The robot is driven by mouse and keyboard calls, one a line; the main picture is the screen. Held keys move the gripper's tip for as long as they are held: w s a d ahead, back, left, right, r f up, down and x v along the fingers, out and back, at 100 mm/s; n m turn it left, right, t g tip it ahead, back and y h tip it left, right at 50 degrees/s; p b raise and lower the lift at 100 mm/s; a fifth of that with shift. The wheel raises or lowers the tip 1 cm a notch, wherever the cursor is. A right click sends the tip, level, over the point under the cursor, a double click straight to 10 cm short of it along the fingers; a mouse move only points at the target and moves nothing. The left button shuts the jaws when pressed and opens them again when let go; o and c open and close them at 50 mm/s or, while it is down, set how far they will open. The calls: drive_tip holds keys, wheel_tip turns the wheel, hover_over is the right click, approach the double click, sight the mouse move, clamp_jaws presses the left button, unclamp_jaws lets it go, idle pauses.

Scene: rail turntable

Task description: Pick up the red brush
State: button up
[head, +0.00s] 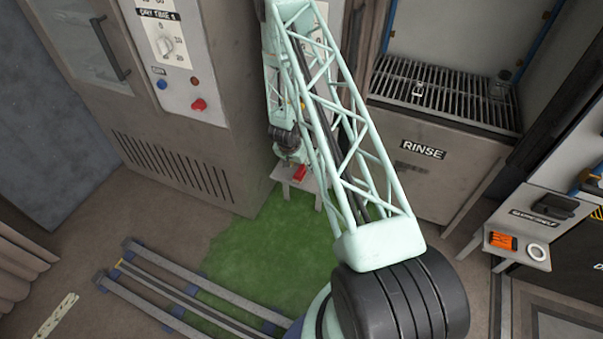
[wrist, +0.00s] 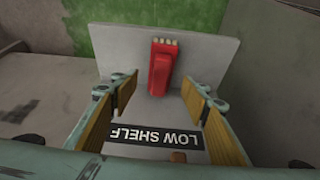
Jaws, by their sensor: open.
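The red brush (wrist: 162,68) lies on the low shelf (wrist: 210,50) in the wrist view, its pale bristles at the far end. It also shows small in the head view (head: 300,174), on the small shelf below my arm. My gripper (wrist: 160,95) is open, with one finger on each side in the wrist view. The brush lies between and slightly beyond the fingertips, apart from both. In the head view my gripper (head: 290,152) is above the shelf, partly hidden behind my arm's lattice link.
A green patch of floor (head: 255,245) lies beside the shelf. A grey cabinet (head: 190,150) stands to its left and the rinse station (head: 420,165) to its right. A side shelf (head: 520,262) at far right holds an orange item (head: 503,241) and a white ring (head: 536,252).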

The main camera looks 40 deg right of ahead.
sight(301, 168)
drive_tip(key=shift+b+x, duration=0.6)
drive_tip(key=shift+x, duration=1.75)
drive_tip(key=shift+c, duration=0.7)
drive_tip(key=c, duration=0.9)
